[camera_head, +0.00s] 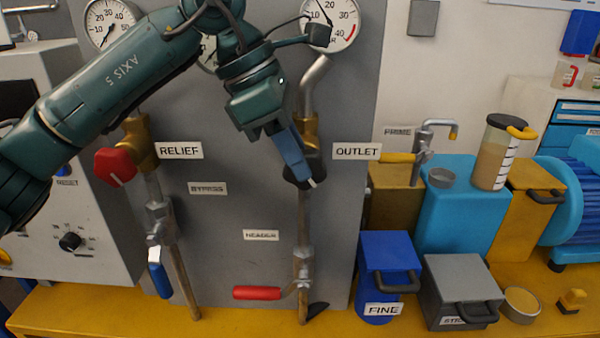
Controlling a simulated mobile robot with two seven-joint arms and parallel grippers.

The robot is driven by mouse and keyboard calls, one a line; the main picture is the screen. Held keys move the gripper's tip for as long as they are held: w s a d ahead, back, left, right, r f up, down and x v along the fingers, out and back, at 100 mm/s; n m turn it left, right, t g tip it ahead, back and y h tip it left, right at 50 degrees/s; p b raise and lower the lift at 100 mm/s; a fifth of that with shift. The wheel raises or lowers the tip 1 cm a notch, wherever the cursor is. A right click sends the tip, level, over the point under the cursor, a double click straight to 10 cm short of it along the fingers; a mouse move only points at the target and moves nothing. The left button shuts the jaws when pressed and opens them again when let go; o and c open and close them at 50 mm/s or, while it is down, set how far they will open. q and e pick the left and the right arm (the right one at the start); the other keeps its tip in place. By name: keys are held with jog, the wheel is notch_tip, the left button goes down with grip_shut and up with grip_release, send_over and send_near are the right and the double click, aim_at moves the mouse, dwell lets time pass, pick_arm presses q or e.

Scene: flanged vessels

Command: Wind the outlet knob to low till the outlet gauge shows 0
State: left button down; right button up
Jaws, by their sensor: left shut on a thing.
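The outlet knob (311,184) is black with a pale pointer mark and sits on a brass valve body (312,128) left of the OUTLET label (356,151). My left gripper (299,172) reaches down from above and is shut on the knob, hiding part of it. The outlet gauge (342,36) is at the top, with its upper edge cut off and its left side partly covered by my arm. Its dark needle points up and slightly left, between 10 and 20. My right gripper is not in view.
A red relief knob (115,167) is at left, with a blue lever (158,274) below it. A red header lever (257,293) lies under the outlet pipe. Blue (388,262) and grey (460,287) bins stand at lower right on the yellow bench.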

pick_arm(q)
jog(key=shift+a+f+h+b, duration=0.1)
jog(key=shift+a+h+b, duration=0.05)
jog(key=shift+h+b, duration=0.8)
jog(key=c, duration=1.5)
grip_release()
jog(key=shift+c, duration=0.2)
jog(key=shift+a, duration=0.1)
jog(key=v, duration=1.3)
jog(key=shift+p, duration=0.35)
